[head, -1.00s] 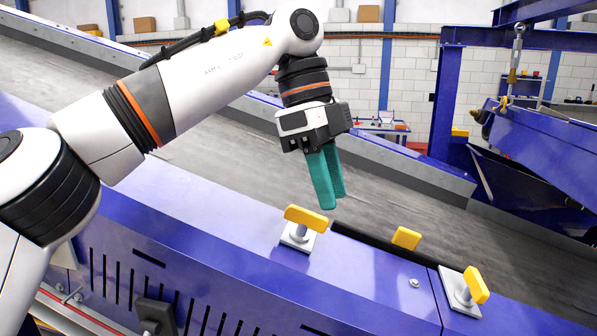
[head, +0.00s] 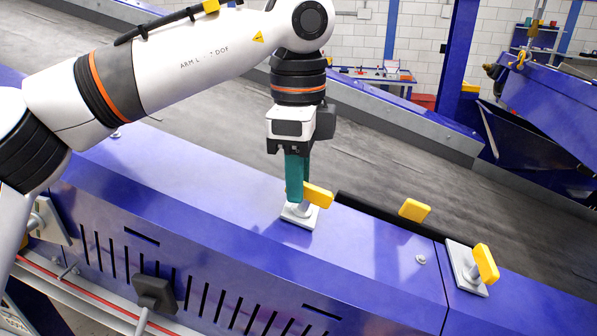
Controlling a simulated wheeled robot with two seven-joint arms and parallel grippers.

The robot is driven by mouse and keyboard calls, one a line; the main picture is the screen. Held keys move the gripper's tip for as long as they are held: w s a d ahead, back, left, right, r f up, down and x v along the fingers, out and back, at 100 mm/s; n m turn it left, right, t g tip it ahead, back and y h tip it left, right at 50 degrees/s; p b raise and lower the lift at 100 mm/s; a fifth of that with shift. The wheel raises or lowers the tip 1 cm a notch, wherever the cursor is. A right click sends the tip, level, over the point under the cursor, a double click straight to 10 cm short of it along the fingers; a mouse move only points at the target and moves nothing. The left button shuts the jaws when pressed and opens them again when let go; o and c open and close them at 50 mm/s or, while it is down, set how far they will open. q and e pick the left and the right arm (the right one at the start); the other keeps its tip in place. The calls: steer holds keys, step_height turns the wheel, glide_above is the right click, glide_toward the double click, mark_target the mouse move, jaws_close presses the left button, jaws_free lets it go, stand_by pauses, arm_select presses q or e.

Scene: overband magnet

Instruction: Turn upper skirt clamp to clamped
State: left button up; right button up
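A skirt clamp with a yellow handle (head: 319,196) on a grey square plate (head: 299,216) stands on the blue cover, highest of the yellow-handled parts in the head view. My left gripper (head: 297,197) points down at it, its teal fingers at the handle's left end. The near finger hides that end, and I cannot tell whether the fingers press on it. A second clamp with a yellow handle (head: 486,263) stands lower right, its handle turned differently. My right gripper is out of view.
Another yellow handle (head: 414,209) shows at the cover's far edge, between the two clamps. The blue cover (head: 210,190) is mostly clear, with a small bolt (head: 421,259) near the seam. The grey belt (head: 400,165) runs behind it.

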arm_select(q)
steer(key=shift+s+f, duration=0.1)
steer(key=shift+f, duration=0.45)
steer(key=shift+d+f, duration=0.1)
steer(key=shift+f, duration=0.05)
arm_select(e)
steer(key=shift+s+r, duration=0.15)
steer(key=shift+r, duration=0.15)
arm_select(q)
jaws_close()
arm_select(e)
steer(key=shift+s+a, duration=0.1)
